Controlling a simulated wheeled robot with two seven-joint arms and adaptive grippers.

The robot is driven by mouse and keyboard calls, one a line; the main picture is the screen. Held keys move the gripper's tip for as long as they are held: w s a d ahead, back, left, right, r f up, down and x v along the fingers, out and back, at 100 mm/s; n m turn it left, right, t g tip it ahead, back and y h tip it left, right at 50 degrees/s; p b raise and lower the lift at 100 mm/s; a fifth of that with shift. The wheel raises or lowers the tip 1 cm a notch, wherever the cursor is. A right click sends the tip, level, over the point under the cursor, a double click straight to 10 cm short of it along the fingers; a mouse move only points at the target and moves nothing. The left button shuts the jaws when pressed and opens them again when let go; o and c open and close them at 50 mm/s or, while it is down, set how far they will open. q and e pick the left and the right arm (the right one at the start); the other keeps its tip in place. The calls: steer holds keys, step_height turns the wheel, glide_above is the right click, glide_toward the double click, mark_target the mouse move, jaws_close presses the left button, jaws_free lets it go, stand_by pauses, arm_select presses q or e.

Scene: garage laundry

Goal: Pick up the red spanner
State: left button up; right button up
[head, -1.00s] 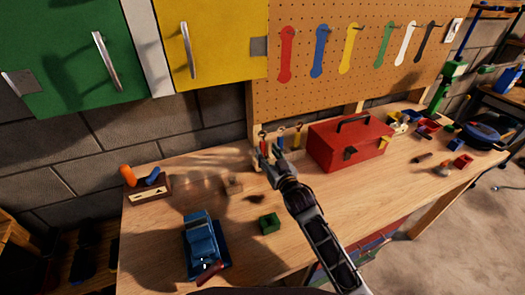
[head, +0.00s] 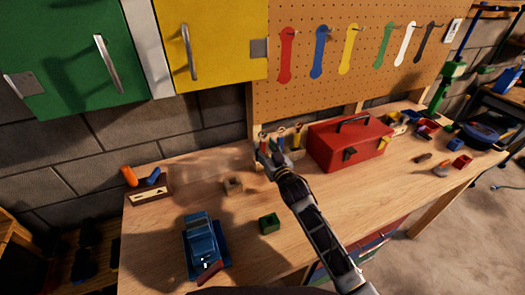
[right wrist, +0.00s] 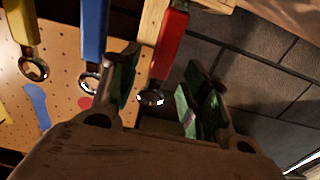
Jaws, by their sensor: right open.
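The red spanner stands in a small wooden rack at the back of the bench, ring end up, beside a blue spanner (head: 281,143) and a yellow spanner (head: 297,136). In the right wrist view the red spanner (right wrist: 168,45) shows its red handle and metal ring. My right gripper (head: 264,155) is open at the rack and partly hides the red spanner in the head view. In the right wrist view the open right gripper (right wrist: 160,92) has its green-padded fingers on either side of the red spanner's ring end. I cannot tell whether they touch it. My left gripper is not in view.
A red toolbox (head: 350,143) stands just right of the rack. A blue vise (head: 201,240), a green block (head: 269,223) and a brown block (head: 233,186) are on the bench (head: 330,200). Coloured spanner shapes show on the pegboard (head: 340,90) above.

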mark_target(263, 144)
steer(key=shift+x, duration=1.5)
steer(key=shift+r, duration=0.1)
jaws_close()
